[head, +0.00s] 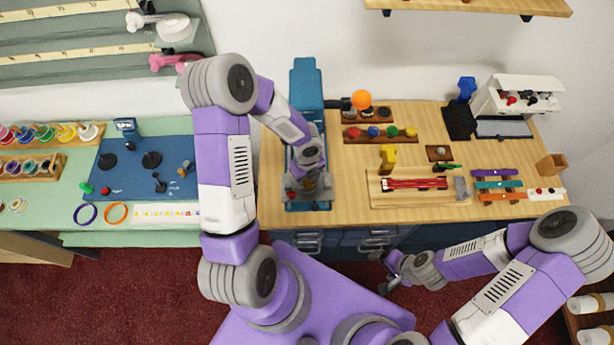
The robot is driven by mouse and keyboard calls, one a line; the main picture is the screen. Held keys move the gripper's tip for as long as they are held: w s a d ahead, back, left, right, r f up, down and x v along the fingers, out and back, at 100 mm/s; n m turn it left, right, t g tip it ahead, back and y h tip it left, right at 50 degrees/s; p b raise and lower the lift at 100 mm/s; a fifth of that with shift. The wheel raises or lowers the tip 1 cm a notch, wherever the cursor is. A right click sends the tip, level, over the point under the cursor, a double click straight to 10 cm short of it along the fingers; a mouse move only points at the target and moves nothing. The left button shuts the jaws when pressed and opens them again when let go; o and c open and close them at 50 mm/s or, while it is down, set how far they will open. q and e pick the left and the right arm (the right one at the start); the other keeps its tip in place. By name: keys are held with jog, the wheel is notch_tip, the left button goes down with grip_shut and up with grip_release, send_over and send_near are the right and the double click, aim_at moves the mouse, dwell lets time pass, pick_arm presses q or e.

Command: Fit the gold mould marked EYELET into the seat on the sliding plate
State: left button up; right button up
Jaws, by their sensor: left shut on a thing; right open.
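The blue press (307,80) stands on the wooden counter, with its base and sliding plate (308,206) at the front. My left gripper (309,187) reaches down over the plate and is shut on a small gold piece (311,183), which appears to be the gold mould. The fingers hide most of it, and no EYELET marking is readable. The seat on the plate is hidden under the gripper, so I cannot tell whether the mould touches it. My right gripper (391,277) is open and empty, low in front of the counter drawers.
An orange ball (361,99) tips the press lever. Right of the press are a rack of coloured knobs (380,133), a yellow tool (388,157) and a wooden tray with red rods (415,185).

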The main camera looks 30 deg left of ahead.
pick_arm(q)
jog(key=shift+f, duration=0.3)
jog(key=o, duration=1.4)
notch_tip(320, 180, up, 8)
jog(key=shift+f+p, duration=0.15)
jog(key=shift+p, duration=0.5)
jog(key=shift+f, duration=0.1)
